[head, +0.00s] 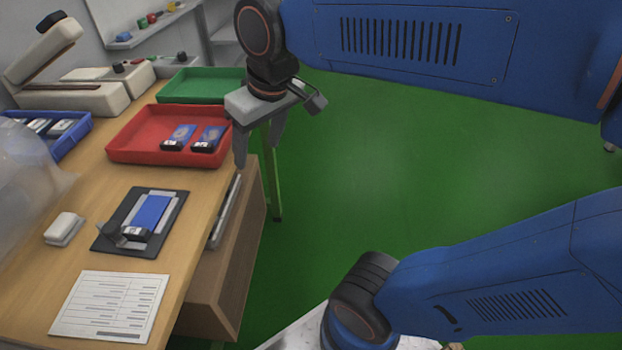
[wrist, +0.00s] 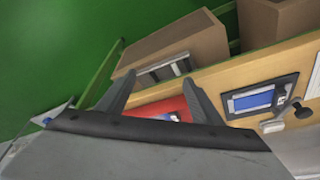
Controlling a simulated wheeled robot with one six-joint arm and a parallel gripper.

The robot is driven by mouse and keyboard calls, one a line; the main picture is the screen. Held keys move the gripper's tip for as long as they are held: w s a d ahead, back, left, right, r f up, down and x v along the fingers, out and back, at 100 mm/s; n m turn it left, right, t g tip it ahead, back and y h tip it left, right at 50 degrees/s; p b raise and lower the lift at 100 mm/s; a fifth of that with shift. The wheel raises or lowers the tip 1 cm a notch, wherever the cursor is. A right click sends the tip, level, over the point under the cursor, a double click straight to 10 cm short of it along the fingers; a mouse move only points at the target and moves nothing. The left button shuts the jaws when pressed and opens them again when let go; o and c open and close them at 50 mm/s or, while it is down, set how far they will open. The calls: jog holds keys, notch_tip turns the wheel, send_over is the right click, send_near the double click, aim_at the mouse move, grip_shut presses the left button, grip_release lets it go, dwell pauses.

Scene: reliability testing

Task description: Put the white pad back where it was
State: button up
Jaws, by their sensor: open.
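The white pad (head: 65,228) lies on the wooden table, left of a black plate (head: 177,211). The plate holds a blue-screened device (head: 152,213) and a dark knob-like part (head: 111,234). In the wrist view the pad (wrist: 273,126) lies beside the plate. My gripper (head: 258,157) is open and empty, by the table's right edge near the red tray (head: 125,153), well away from the pad. Its two spread fingers also show in the wrist view (wrist: 154,76).
The red tray holds two blue devices (head: 180,137). A green tray (head: 183,87) stands behind it. A blue bin (head: 80,133) is at the left. A printed sheet (head: 110,305) lies at the front. A clear plastic-like shape is at the left edge. Green floor (head: 400,160) is open to the right.

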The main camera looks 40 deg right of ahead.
jog(key=s+d+f+m+t+h, duration=0.1)
jog(key=s+d+f+m, duration=0.1)
jog(key=s+d+f, duration=0.5)
jog(key=shift+s+d+f+m, duration=0.2)
jog(key=shift+d+f+m, duration=0.2)
jog(key=shift+f, duration=0.15)
dwell(0.8)
